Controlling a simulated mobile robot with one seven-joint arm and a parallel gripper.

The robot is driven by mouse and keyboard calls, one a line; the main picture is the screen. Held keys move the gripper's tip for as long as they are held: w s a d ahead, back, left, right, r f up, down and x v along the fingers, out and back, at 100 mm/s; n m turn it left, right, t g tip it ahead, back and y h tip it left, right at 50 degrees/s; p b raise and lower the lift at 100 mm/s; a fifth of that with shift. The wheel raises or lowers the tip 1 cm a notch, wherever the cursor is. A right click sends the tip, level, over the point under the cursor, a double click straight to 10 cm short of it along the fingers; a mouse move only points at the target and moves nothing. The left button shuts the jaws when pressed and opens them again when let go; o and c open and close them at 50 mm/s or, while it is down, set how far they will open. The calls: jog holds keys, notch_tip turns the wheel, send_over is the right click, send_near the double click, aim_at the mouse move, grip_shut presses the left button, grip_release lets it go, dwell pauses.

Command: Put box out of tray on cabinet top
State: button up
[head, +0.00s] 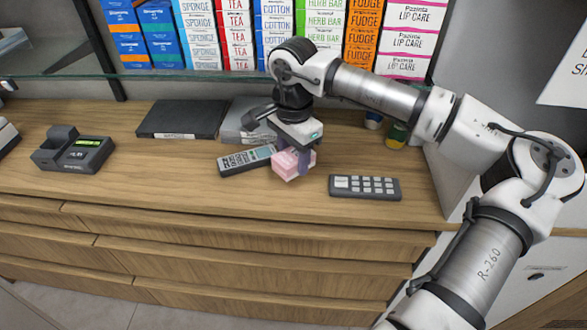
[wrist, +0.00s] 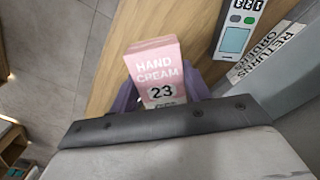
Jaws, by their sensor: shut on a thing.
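A pink box (head: 292,164) is between the fingers of my gripper (head: 294,160), over the front part of the wooden cabinet top (head: 130,185). In the wrist view the box (wrist: 157,72) reads "HAND CREAM 23", with a purple finger on each side. My gripper (wrist: 160,95) is shut on it. I cannot tell whether the box touches the wood. A grey tray-like thing (head: 235,128) lies behind my gripper, partly hidden by it. In the wrist view a grey thing labelled "RETURNS ORDERS" (wrist: 262,55) is at the right; its inside is not clearly seen.
A grey handheld device (head: 246,160) lies just left of the box. A dark keypad (head: 365,187) lies to its right. A black flat tray (head: 182,119) and a card terminal (head: 73,150) stand further left. Small bottles (head: 397,134) are behind right. The front-left wood is clear.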

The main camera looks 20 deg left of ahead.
aim_at(294, 185)
jog(key=shift+f+p, duration=0.45)
jog(key=shift+f, duration=2.35)
jog(key=shift+f, duration=0.15)
jog(key=o, duration=1)
notch_tip(294, 185, up, 12)
jog(key=b, duration=0.3)
jog(key=shift+r, duration=0.2)
